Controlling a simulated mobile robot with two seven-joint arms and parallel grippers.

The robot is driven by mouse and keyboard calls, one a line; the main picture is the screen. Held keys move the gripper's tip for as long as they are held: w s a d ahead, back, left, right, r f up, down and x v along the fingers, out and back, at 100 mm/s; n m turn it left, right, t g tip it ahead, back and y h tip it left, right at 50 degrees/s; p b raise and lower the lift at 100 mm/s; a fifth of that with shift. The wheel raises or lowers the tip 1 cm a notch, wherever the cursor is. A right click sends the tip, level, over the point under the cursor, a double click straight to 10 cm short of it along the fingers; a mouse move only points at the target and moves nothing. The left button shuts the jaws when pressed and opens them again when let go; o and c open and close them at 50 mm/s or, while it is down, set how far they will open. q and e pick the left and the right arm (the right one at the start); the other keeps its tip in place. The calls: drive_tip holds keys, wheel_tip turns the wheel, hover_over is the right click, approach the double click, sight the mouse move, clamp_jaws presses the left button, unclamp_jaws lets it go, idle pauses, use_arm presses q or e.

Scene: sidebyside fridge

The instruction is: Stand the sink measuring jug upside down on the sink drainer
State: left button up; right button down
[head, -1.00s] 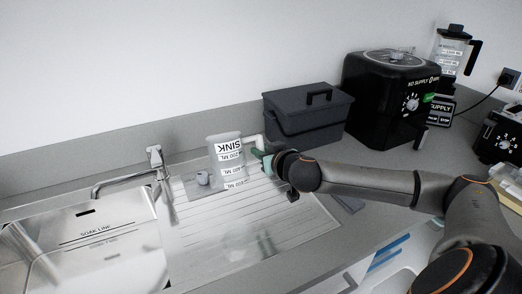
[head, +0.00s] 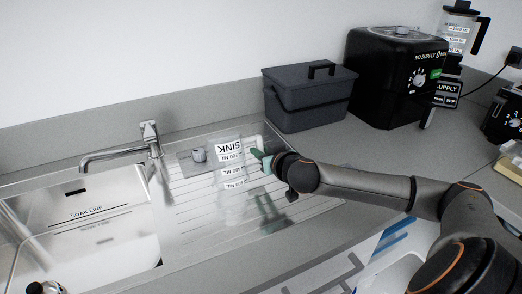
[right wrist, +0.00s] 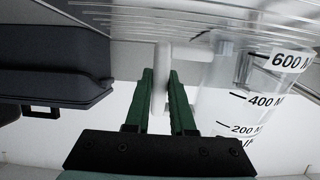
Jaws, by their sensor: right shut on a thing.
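The clear measuring jug (head: 232,165) is upside down, its SINK label inverted in the head view. It also shows at the right of the right wrist view (right wrist: 262,100), with its 600 mark towards the drainer. My right gripper (head: 262,159) is shut on the jug's pale handle, with green fingers either side of it in the right wrist view (right wrist: 161,75). The ribbed metal drainer (head: 290,215) lies beneath the jug. I cannot tell whether the rim touches it. My left gripper is not in view.
The sink basin (head: 95,235) is on the left. A dark lidded box (head: 308,100) and a black appliance (head: 390,80) stand behind my right arm. The drainer's front is clear.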

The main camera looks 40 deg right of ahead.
drive_tip(key=shift+f+b, duration=0.45)
drive_tip(key=shift+f, duration=0.1)
idle(0.5)
drive_tip(key=c, duration=0.7)
unclamp_jaws()
drive_tip(key=shift+s, duration=0.1)
drive_tip(key=v, duration=0.6)
drive_tip(key=shift+s+a, duration=0.1)
drive_tip(key=shift+s, duration=0.3)
drive_tip(key=p+v, duration=0.4)
drive_tip(key=v, duration=0.1)
drive_tip(key=shift+s+a+r, duration=0.1)
drive_tip(key=shift+s+r, duration=0.1)
